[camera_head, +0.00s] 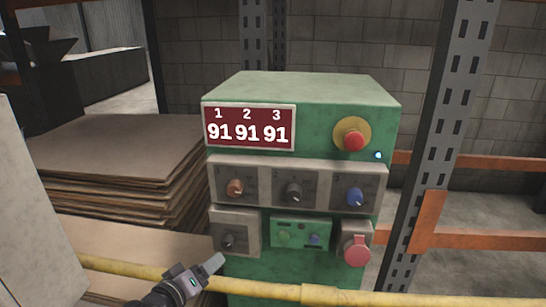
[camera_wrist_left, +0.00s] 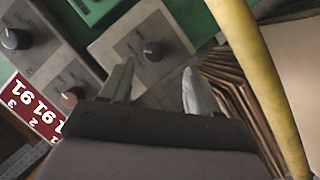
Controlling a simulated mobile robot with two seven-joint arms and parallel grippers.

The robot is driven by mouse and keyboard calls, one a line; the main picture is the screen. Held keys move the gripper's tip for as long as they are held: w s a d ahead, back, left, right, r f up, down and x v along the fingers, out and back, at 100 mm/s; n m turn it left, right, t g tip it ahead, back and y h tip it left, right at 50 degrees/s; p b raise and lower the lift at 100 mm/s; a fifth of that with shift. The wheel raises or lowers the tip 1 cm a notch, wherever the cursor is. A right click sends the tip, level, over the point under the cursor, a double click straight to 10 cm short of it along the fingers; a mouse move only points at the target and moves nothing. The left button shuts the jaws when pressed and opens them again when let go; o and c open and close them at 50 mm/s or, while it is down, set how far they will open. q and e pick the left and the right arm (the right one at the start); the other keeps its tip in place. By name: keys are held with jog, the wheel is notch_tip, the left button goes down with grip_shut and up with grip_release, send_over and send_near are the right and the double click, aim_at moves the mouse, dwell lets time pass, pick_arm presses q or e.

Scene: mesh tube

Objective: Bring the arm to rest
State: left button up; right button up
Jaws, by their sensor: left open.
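My left gripper (camera_head: 211,264) is at the bottom of the head view, in front of the lower left of a green control box (camera_head: 310,88). Its arm comes in from the bottom left, close to a yellow rail. In the left wrist view my left gripper (camera_wrist_left: 158,80) shows two grey fingers apart with nothing between them. The lower-left dark knob (camera_head: 228,240) is just above the fingertips in the head view. It also shows in the wrist view (camera_wrist_left: 153,51), beyond the fingers. I cannot tell whether the gripper touches anything. My right gripper is out of view.
The yellow rail (camera_head: 400,299) crosses low in front of the box. The box has a red button (camera_head: 353,141), several knobs and a pink-red plug (camera_head: 356,250). Stacked cardboard (camera_head: 120,150) lies left. A metal rack post (camera_head: 440,130) stands right.

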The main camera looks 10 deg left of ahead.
pick_arm(q)
jog(key=s+f+m, duration=0.1)
jog(key=s+f, duration=0.2)
jog(key=s, duration=0.1)
jog(key=s+f+m+g, duration=0.1)
jog(key=s+f, duration=0.2)
jog(key=s, duration=0.1)
jog(key=s+f+m+y, duration=0.1)
jog(key=s+f, duration=0.2)
jog(key=s, duration=0.1)
jog(key=shift+s+d+m+g, duration=0.3)
jog(key=shift+s+d+m, duration=0.05)
jog(key=shift+m, duration=0.05)
jog(key=s+f+m+g+y, duration=0.1)
jog(key=s+f+m, duration=0.3)
jog(key=s, duration=0.8)
jog(key=shift+s+a+g, duration=0.25)
jog(key=shift+s+g, duration=0.05)
